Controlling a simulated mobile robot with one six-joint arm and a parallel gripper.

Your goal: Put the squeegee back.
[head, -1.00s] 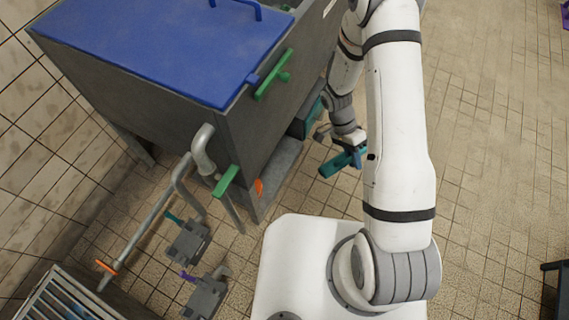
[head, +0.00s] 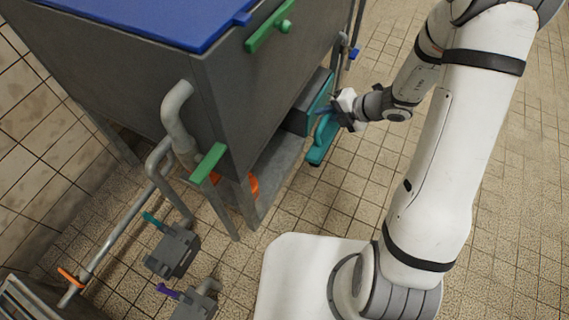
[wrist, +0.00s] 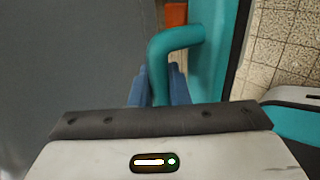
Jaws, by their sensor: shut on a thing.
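My gripper (head: 338,112) is beside the dark box under the tank. In the wrist view its blue fingers (wrist: 157,90) are shut on a bent teal handle (wrist: 178,40). The handle appears joined to a teal front panel (wrist: 233,45); how far this stands open I cannot tell. In the head view the teal front (head: 321,92) of the dark box shows beside my gripper. I cannot make out a squeegee for certain in either view.
The grey tank (head: 130,75) with a blue lid (head: 160,18) stands at the left. Pipes (head: 173,110), green handles (head: 270,26) and two grey valve-like blocks (head: 172,252) are at its near corner.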

